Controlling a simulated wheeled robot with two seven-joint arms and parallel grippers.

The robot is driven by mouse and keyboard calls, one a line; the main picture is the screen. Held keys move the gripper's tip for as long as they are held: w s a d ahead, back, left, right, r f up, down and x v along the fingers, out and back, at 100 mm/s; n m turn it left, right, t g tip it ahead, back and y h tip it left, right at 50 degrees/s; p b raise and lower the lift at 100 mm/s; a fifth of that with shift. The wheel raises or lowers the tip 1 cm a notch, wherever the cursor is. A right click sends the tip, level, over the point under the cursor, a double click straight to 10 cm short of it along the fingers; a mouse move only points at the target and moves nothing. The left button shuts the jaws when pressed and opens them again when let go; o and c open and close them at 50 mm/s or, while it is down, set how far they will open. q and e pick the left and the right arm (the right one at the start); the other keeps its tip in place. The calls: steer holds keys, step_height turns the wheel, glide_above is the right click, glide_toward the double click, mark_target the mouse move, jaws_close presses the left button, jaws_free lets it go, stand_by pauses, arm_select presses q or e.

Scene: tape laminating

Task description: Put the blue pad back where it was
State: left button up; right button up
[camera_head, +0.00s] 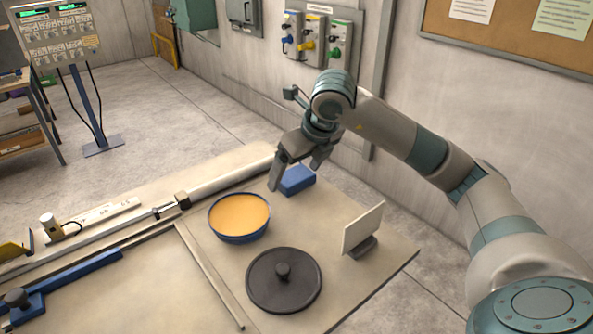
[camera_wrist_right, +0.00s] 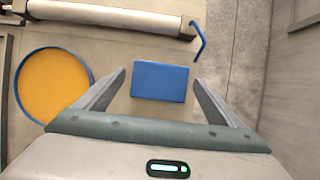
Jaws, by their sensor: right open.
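The blue pad (camera_head: 297,180) lies flat on the table near its back edge, to the right of the round bowl. My right gripper (camera_head: 296,178) is just above the pad, pointing down, with its fingers spread. In the right wrist view the pad (camera_wrist_right: 162,82) shows between the two open fingers (camera_wrist_right: 160,80), with gaps on both sides, so nothing is held. My left gripper is not in view.
A blue-rimmed bowl with an orange surface (camera_head: 239,216) stands left of the pad. A dark round lid (camera_head: 284,280) and an upright white card on a stand (camera_head: 363,229) are nearer the front. A long roller (camera_head: 230,173) runs along the back.

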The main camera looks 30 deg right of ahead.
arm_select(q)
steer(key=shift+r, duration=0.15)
arm_select(e)
steer(key=shift+r, duration=0.15)
steer(key=shift+r, duration=0.1)
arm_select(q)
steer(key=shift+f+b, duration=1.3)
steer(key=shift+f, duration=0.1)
arm_select(e)
steer(key=v, duration=1.1)
steer(key=shift+s+r, duration=0.2)
steer(key=shift+r, duration=0.1)
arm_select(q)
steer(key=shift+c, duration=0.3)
